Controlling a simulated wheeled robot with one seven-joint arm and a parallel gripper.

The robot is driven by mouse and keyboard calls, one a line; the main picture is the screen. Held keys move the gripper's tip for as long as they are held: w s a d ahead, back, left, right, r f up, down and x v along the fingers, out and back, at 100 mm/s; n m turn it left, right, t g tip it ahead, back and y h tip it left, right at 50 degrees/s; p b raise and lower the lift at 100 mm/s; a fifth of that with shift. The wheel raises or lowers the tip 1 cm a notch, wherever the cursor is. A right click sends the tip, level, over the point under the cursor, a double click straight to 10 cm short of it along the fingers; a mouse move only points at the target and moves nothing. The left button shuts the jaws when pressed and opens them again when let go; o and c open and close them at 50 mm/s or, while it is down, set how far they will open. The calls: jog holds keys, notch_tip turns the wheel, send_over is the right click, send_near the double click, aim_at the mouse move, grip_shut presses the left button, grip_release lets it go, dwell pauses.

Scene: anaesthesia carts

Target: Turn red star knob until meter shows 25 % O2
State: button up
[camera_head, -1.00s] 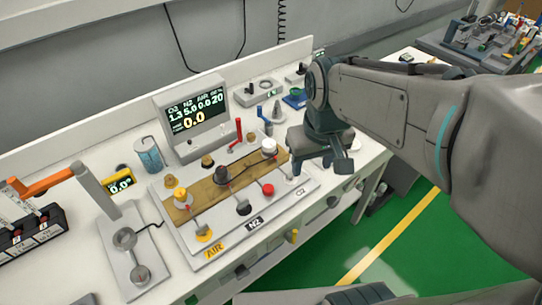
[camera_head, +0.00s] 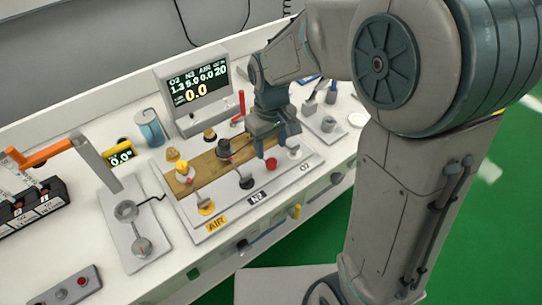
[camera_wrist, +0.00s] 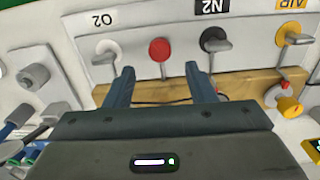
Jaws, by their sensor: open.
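A red knob (camera_head: 271,163) sits on the white panel of the bench unit, between the O2 and N2 labels. In the wrist view the red knob (camera_wrist: 159,48) looks round; a star shape cannot be made out. My gripper (camera_head: 275,147) is open and empty, pointing down over the panel near the red knob. In the wrist view my gripper (camera_wrist: 158,72) has its fingers either side of the knob's line, apparently apart from it.
A white knob (camera_wrist: 108,50), a black knob (camera_wrist: 213,42) and a yellow knob (camera_wrist: 290,33) with levers flank the red one. A brown strip (camera_wrist: 240,84) carries taller fittings close to my fingers. A red upright lever (camera_head: 240,105) stands behind. The bench's front edge is close.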

aim_at(271, 161)
notch_tip(271, 161, down, 6)
jog(key=shift+r, duration=0.15)
jog(key=c, duration=1)
